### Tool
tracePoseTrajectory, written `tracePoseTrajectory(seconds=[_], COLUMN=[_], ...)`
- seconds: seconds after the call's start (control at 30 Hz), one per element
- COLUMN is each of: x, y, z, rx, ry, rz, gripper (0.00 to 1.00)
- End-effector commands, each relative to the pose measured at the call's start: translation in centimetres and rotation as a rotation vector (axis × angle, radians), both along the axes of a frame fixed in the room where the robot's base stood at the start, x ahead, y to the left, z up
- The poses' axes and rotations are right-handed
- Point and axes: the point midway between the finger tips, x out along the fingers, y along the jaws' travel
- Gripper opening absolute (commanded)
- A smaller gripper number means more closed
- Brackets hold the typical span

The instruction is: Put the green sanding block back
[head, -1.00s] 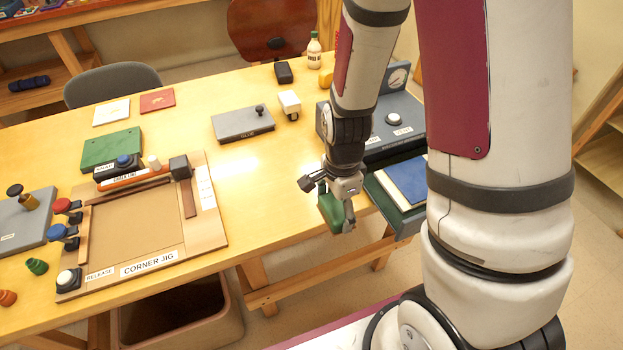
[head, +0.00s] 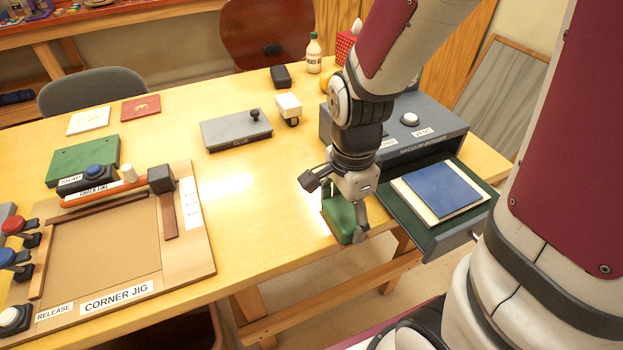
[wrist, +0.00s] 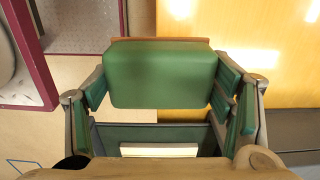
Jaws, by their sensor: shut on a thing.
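The green sanding block (head: 341,217) is at the table's front edge, left of the open drawer, in the head view. My gripper (head: 345,212) is shut on it, with the fingers pointing down. In the wrist view the block (wrist: 160,78) fills the space between the green finger pads of my gripper (wrist: 164,90), and a thin brown strip shows along its far side. I cannot tell whether the block touches the tabletop or hangs just above it.
The dark drawer (head: 478,208) of the grey box (head: 440,141) stands open, holding a blue sheet (head: 440,189) on a pale one. The corner jig (head: 200,232) lies left, a grey glue box (head: 236,130) behind. Bare table (head: 255,215) lies between jig and gripper.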

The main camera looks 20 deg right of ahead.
Motion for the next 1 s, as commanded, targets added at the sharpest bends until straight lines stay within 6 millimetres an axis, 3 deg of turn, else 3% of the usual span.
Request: tracePoseTrajectory(seconds=[0.6, 0.83, 1.0], x=[12.0, 13.2, 13.1], y=[-0.4, -0.4, -0.4], z=[-1.1, -1.5, -3.7], rx=[0.000, 0.000, 0.000], ry=[-0.002, -0.001, 0.002], rz=[0.000, -0.001, 0.000], gripper=[0.44, 0.44, 0.44])
